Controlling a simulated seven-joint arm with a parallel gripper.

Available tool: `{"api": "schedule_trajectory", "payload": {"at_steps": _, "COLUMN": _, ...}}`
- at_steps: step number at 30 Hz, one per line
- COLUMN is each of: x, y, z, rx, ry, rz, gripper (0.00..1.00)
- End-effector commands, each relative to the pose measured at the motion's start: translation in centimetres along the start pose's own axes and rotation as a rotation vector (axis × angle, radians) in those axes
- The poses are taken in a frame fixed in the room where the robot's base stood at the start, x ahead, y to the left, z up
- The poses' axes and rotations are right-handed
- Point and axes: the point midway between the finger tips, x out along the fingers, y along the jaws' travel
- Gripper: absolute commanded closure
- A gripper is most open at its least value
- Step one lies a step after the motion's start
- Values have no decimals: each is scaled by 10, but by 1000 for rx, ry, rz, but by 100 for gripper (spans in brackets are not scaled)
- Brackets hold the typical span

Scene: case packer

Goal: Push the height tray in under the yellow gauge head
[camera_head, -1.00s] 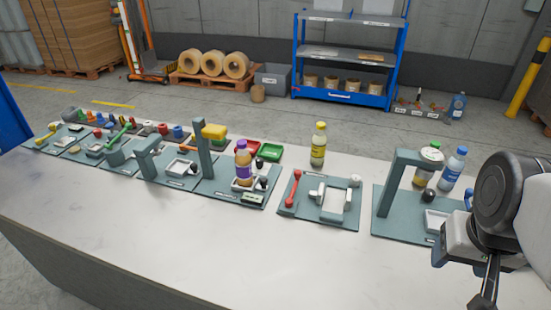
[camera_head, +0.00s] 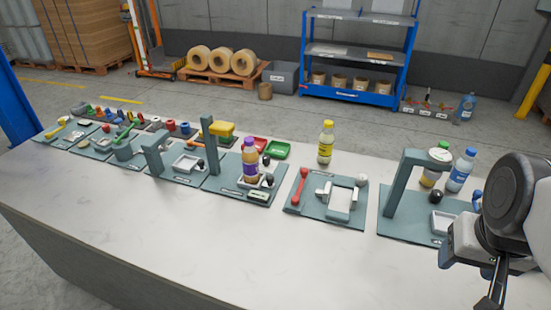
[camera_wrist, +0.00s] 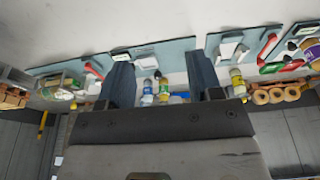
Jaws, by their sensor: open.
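A black knob (camera_head: 268,180) is at the tray's right side. My gripper (camera_wrist: 161,75) is open and empty in the wrist view, its two dark fingers apart. In the head view it is at the far right, away from the tray, fingertips partly cut off.
A grey-green arch (camera_head: 405,180) stands between these and my arm. Another low post (camera_head: 154,158) stands left. The bench front (camera_head: 250,235) is clear.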

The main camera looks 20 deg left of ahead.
Motion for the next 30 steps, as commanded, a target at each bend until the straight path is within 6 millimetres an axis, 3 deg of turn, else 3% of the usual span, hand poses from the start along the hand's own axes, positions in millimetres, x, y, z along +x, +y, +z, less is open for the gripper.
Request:
{"api": "schedule_trajectory", "payload": {"at_steps": 2, "x": 0, "y": 0, "z": 0, "rx": 0, "ry": 0, "rz": 0, "gripper": 41}}
{"api": "schedule_trajectory", "payload": {"at_steps": 6, "x": 0, "y": 0, "z": -1, "rx": -4, "ry": -1, "rz": -1, "gripper": 61}}
{"api": "schedule_trajectory", "payload": {"at_steps": 14, "x": 0, "y": -9, "z": -18, "rx": -92, "ry": -17, "rz": -19, "gripper": 61}}
{"api": "schedule_trajectory", "payload": {"at_steps": 30, "x": 14, "y": -69, "z": -111, "rx": -581, "ry": -78, "rz": -136, "gripper": 61}}
